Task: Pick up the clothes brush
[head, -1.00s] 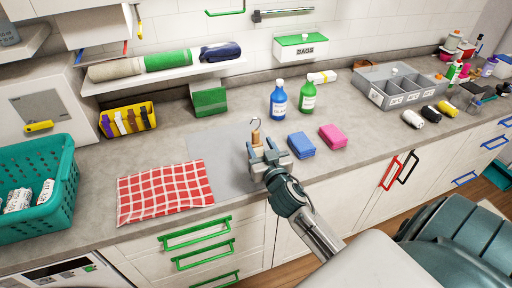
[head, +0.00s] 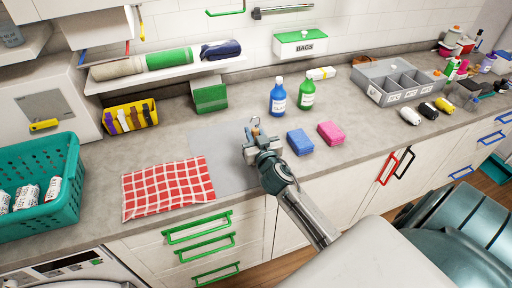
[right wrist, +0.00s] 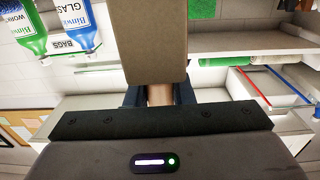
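The clothes brush stands with its tan handle (head: 256,131) and metal hook up, over the grey mat (head: 215,150) on the counter. My right gripper (head: 258,142) is at the handle. In the right wrist view its dark blue fingers (right wrist: 160,96) lie close against both sides of the brown handle, with no clear gap, so it looks shut on it. A large beige block (right wrist: 150,40), apparently the brush's body, fills the top middle there. Whether the brush touches the mat is hidden by the gripper. My left gripper is out of view.
Blue (head: 301,142) and pink (head: 331,133) sponges lie right of the gripper. Blue (head: 278,98) and green (head: 306,95) bottles stand behind. A red checked cloth (head: 168,188) lies left. A grey divided tray (head: 395,82) is at right, a teal basket (head: 45,205) far left.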

